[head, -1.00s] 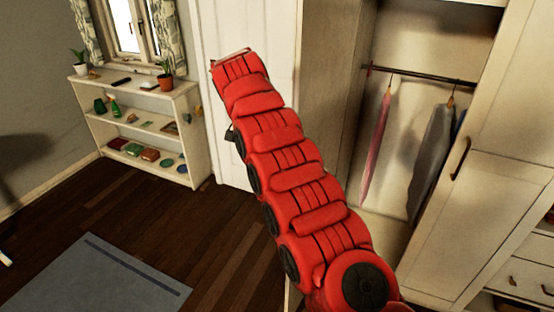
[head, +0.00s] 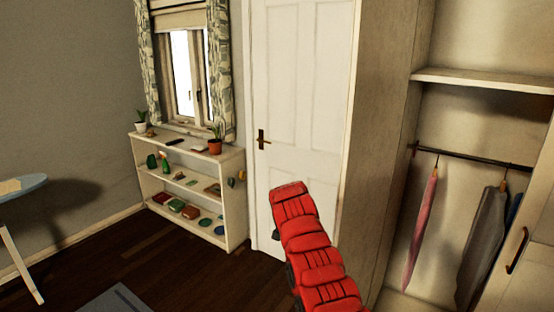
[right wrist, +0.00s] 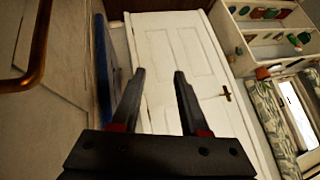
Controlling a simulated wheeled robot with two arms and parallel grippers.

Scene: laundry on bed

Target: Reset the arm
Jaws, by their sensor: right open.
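My red right arm (head: 315,250) rises from the bottom of the head view, in front of the white door and left of the wardrobe. Its gripper cannot be made out there. In the right wrist view my right gripper (right wrist: 159,74) is open and empty, its two dark fingers apart with the white door (right wrist: 185,60) behind them. My left arm and gripper are not in view.
An open wardrobe (head: 460,77) with hanging clothes is at the right; its handle (right wrist: 36,45) is close in the wrist view. A low shelf (head: 238,200) stands under the window. An ironing board (head: 28,185) is at the left. Dark floor lies between.

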